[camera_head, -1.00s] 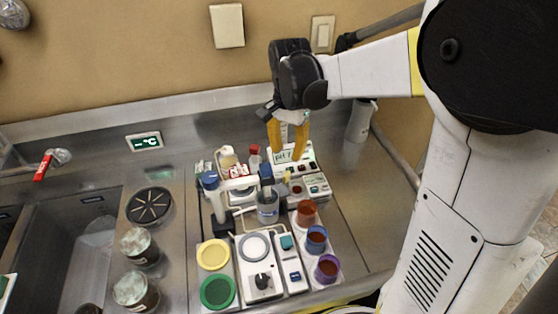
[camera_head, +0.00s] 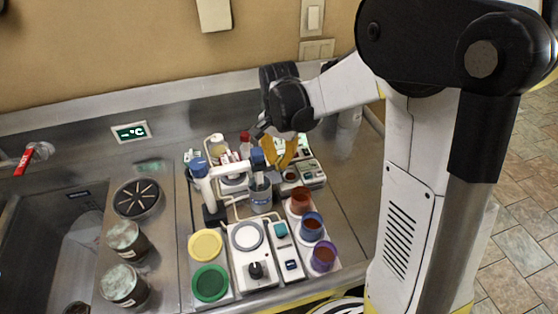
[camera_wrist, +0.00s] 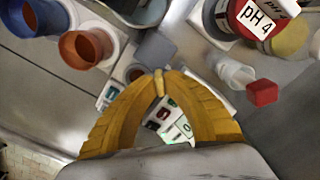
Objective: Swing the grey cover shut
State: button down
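A flat grey square, which looks like the grey cover (camera_wrist: 155,45), shows just past my fingertips in the wrist view. It is beside a small round well (camera_wrist: 135,73) with a brownish inside. How far the cover is tilted is hard to tell. In the head view the cover is too small or hidden to make out clearly. My gripper (camera_wrist: 159,78) has its yellow fingertips together with nothing seen between them. In the head view my gripper (camera_head: 280,162) is low over the back of the bench equipment, near the small device with the well (camera_head: 290,176).
Red, blue and purple cups (camera_head: 311,227) stand front right of the gripper. A red-capped bottle (camera_head: 245,143) stands behind. The bench right of the equipment (camera_head: 352,215) is clear.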

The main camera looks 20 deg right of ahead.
jog(key=shift+n, duration=0.3)
jog(key=n, duration=0.3)
jog(key=shift+n, duration=0.4)
jog(key=n, duration=0.4)
jog(key=shift+p, duration=0.35)
jog(key=n, duration=0.9)
jog(key=shift+n, duration=0.3)
jog(key=c, duration=1.5)
grip_release()
